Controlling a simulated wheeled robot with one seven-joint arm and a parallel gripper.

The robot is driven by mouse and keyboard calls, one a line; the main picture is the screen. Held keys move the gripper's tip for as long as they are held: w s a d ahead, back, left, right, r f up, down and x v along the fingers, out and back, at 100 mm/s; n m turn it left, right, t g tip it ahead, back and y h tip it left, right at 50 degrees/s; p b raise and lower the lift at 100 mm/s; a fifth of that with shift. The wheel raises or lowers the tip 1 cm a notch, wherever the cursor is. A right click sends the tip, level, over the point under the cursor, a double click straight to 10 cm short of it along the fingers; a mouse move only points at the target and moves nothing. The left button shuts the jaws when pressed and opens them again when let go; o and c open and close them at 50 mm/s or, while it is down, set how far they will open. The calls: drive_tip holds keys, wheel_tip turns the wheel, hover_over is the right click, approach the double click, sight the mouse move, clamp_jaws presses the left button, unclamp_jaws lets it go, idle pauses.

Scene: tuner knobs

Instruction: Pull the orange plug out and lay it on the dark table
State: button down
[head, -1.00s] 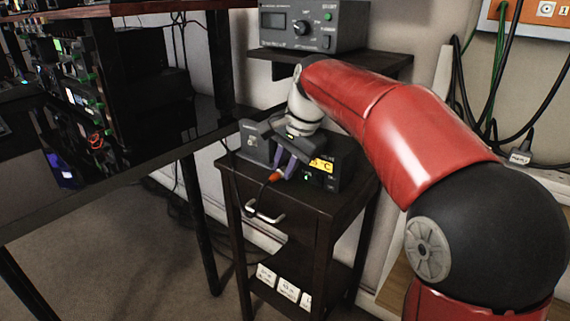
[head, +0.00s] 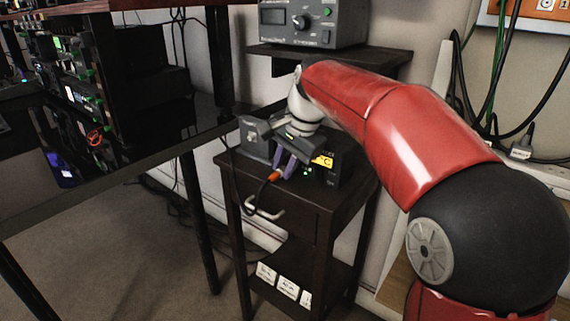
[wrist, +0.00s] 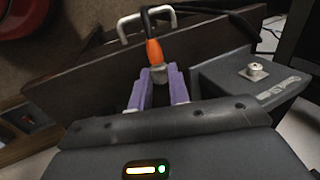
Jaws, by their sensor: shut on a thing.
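The orange plug (head: 274,177) is between the purple fingers of my gripper (head: 284,163), at the front of a dark device (head: 329,172) on a small dark stand. In the wrist view the orange plug (wrist: 154,52) has a grey metal end at the tips of my gripper (wrist: 157,82), and a black cable runs from its other end. My gripper is shut on the plug. Whether the metal end is still in a socket is hidden. The dark table (head: 120,165) has a glossy top at the left.
A second grey box (head: 256,138) with a metal connector stands left of the device. A drawer handle (head: 265,211) sticks out below. A grey instrument with a knob (head: 313,24) stands on the shelf above. The near part of the dark table is bare.

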drive_tip(key=shift+s+f, duration=0.1)
drive_tip(key=shift+f, duration=0.65)
drive_tip(key=c, duration=1.5)
unclamp_jaws()
drive_tip(key=shift+o, duration=0.2)
drive_tip(key=shift+r, duration=0.1)
drive_tip(key=shift+o, duration=0.8)
drive_tip(key=shift+r+p, duration=0.55)
drive_tip(key=shift+p, duration=0.25)
drive_tip(key=shift+r+p, duration=0.95)
drive_tip(key=shift+r, duration=0.15)
drive_tip(key=shift+o, duration=0.6)
drive_tip(key=o, duration=0.5)
drive_tip(key=shift+c, duration=0.2)
